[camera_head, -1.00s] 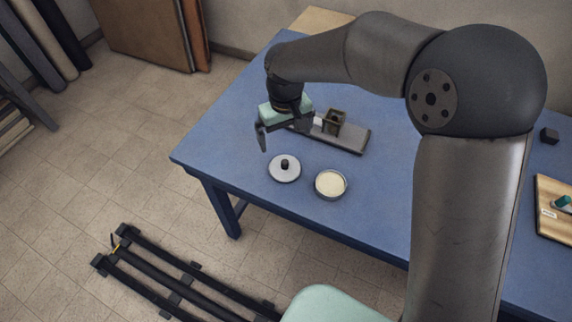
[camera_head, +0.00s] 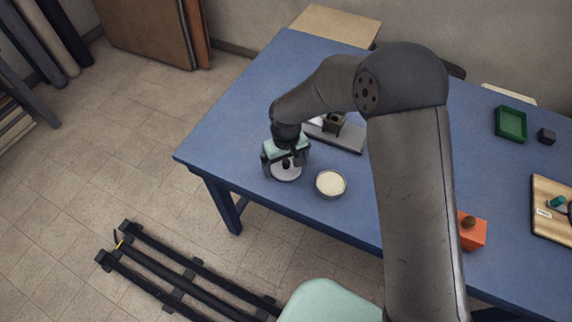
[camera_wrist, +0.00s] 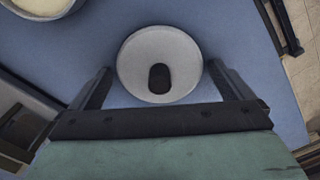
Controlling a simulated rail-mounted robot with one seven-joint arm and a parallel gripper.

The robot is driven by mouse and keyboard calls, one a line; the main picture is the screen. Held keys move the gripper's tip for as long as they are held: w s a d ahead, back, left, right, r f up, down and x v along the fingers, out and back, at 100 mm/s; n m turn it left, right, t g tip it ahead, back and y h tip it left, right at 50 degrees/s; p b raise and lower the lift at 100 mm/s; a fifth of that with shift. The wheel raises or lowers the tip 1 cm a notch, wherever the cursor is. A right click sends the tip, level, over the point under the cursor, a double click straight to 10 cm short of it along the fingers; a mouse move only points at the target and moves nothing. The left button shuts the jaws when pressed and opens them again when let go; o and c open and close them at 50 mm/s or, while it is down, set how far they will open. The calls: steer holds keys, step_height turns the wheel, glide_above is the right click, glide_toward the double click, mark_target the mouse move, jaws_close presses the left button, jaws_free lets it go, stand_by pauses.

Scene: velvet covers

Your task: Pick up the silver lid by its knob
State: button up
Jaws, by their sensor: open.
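The silver lid (camera_head: 287,174) is a round grey disc with a black knob (camera_head: 286,163), lying flat on the blue table near its left front edge. In the wrist view the lid (camera_wrist: 140,55) is ahead of the jaws, and its dark oval knob (camera_wrist: 159,78) is roughly centred between them. My gripper (camera_head: 285,170) is open and empty above the lid, partly covering it in the head view. In the wrist view the two fingers of my gripper (camera_wrist: 162,85) stand apart on either side of the lid. I cannot tell the exact height above the knob.
A round dish with cream contents (camera_head: 330,184) stands right beside the lid. A grey tray with a small dark box (camera_head: 347,141) lies behind. An orange block (camera_head: 472,232), a green tray (camera_head: 511,124) and a wooden board (camera_head: 552,225) are farther right.

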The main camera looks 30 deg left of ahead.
steer(key=c, duration=0.9)
steer(key=shift+o, duration=0.2)
steer(key=shift+r, duration=0.1)
